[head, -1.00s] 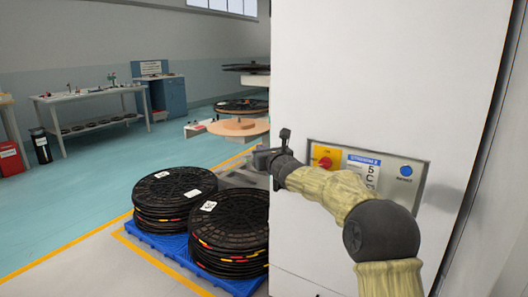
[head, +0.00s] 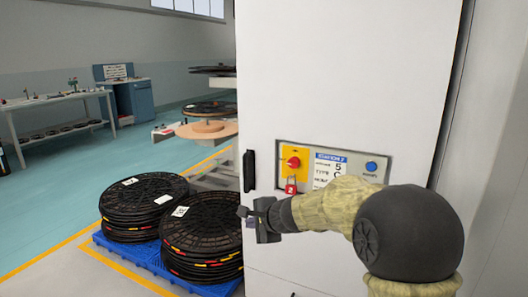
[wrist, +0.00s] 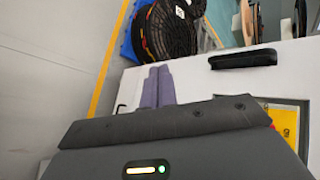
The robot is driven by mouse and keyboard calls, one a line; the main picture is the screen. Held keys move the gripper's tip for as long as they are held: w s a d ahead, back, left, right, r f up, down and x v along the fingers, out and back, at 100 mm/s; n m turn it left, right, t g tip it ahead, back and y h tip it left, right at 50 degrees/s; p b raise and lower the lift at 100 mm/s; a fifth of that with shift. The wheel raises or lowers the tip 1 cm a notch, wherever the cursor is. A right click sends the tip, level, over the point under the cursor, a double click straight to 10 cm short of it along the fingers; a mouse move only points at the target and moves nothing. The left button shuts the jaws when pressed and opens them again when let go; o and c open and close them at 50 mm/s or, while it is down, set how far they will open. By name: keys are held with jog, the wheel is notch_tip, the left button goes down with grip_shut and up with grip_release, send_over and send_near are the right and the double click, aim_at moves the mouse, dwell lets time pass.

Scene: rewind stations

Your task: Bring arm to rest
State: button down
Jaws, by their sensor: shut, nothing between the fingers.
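My gripper (head: 246,217) is in front of the white cabinet door, below the black door handle (head: 249,171) and left of the control panel (head: 331,168). Its fingers are together with nothing between them, and in the wrist view the closed fingers (wrist: 158,87) show over the cabinet. My arm, in a tan sleeve with a dark round joint, reaches in from the lower right and is bent. It hides the lower right part of the panel. The black handle also shows in the wrist view (wrist: 243,59), apart from the fingers.
The white cabinet (head: 345,70) fills the middle and right. Its panel has a red switch (head: 293,162) with a red tag (head: 291,189) and a blue button (head: 371,166). Black reels (head: 205,235) are stacked on a blue pallet (head: 160,265) at left.

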jog(key=s+d+f+n+g+h, duration=0.2)
jog(key=s+d+f+n, duration=0.3)
jog(key=s, duration=0.4)
jog(key=s+d+f+n+g+h, duration=0.2)
jog(key=s+d+f+n, duration=0.2)
jog(key=s+d, duration=0.45)
jog(key=s+d+f+n+g+h, duration=0.25)
jog(key=s+d+f+n, duration=0.2)
jog(key=s, duration=0.55)
notch_tip(320, 180, up, 36)
jog(key=p, duration=3.5)
jog(key=shift+s+d, duration=0.25)
jog(key=shift+f+n+t, duration=0.15)
jog(key=shift+n+t, duration=0.1)
